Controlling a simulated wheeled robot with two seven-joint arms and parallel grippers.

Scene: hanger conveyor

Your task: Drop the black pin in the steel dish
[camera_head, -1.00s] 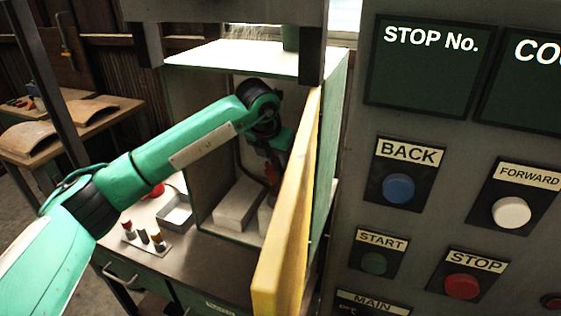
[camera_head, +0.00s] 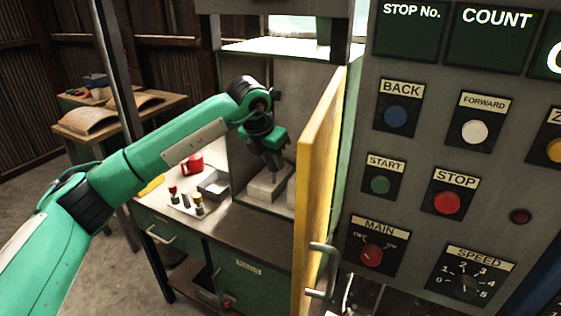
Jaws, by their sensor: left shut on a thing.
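My left gripper (camera_head: 273,165) reaches into the open green cabinet, pointing down above a pale block-like box (camera_head: 266,187). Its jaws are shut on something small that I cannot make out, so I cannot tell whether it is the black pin. A small pale rack (camera_head: 184,208) on the bench holds short pins, one red-topped, one dark and one yellowish; they are too small to tell apart surely. My right gripper is not in view.
A yellow door edge (camera_head: 315,180) stands open right of my gripper. A control panel (camera_head: 425,140) with buttons fills the right. A red mug (camera_head: 192,164) stands behind the tray. The bench front (camera_head: 220,232) is clear.

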